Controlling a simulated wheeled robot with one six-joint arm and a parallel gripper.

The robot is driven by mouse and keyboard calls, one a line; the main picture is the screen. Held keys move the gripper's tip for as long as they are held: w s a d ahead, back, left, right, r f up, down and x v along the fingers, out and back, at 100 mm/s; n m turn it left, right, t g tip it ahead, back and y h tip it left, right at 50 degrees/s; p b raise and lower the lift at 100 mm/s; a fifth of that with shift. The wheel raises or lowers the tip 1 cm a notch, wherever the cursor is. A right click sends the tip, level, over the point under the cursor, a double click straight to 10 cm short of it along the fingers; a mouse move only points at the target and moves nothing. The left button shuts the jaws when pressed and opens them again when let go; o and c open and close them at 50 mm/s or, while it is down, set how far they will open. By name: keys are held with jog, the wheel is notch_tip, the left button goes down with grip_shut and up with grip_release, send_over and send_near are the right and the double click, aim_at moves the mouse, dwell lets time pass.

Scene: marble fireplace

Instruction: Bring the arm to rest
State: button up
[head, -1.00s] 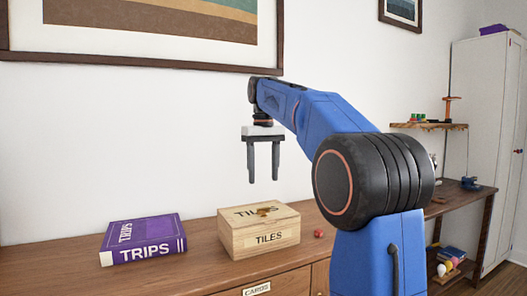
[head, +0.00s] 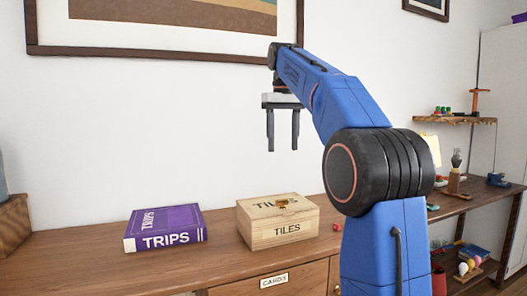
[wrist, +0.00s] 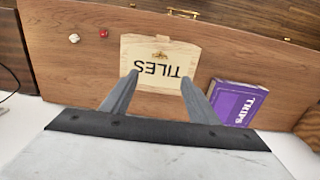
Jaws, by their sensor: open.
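My gripper (head: 283,145) is open and empty. It hangs with its fingers pointing down, above the wooden TILES box (head: 278,222) and apart from it. My blue arm reaches up from the right side of the head view and bends over to the left. In the wrist view my gripper (wrist: 155,80) shows two grey fingers spread apart, with the TILES box (wrist: 158,62) beyond them. A small brass-coloured piece lies on the box lid.
A purple TRIPS book (head: 165,228) lies on the wooden cabinet top (head: 80,258), left of the box. A small red object (head: 337,227) is right of the box. A framed picture (head: 160,52) hangs behind. A shelf (head: 455,120) stands out at right.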

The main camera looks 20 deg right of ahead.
jog(key=s+a+f+t, duration=0.1)
jog(key=s+a+f, duration=0.2)
jog(key=s+f, duration=0.8)
jog(key=s+a+f+t, duration=0.2)
jog(key=s+a+f, duration=0.2)
jog(key=s+f, duration=0.7)
jog(key=s+a+f+t, duration=0.1)
jog(key=s+a+f, duration=0.2)
jog(key=s+f, duration=0.8)
notch_tip(320, 180, down, 6)
jog(key=shift+a+r+t, duration=0.1)
jog(key=shift+a+t, duration=0.15)
jog(key=shift+t, duration=0.15)
